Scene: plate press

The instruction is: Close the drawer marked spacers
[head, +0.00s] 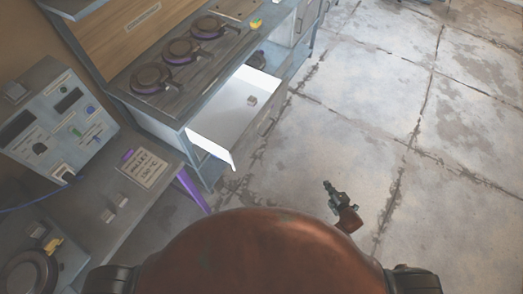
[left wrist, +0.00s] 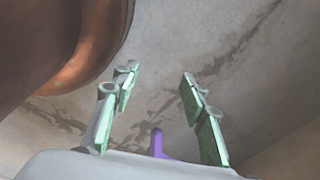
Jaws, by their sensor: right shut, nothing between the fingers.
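A pale drawer (head: 228,108) is pulled out from the front of the workbench in the head view, with a small block (head: 251,100) inside. I cannot read any marking on its front, so I cannot tell whether it is the spacers drawer. My right gripper (head: 328,186) is shut and empty, over the floor to the lower right of the drawer and apart from it. My left gripper (left wrist: 158,88) is open and empty in the left wrist view, above the floor; it does not show in the head view.
The workbench top (head: 225,45) carries several dark round plates. A control box (head: 55,115) stands on a lower table with a sign (head: 145,168) and a purple leg (head: 192,190). The concrete floor (head: 400,120) right of the drawer is clear.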

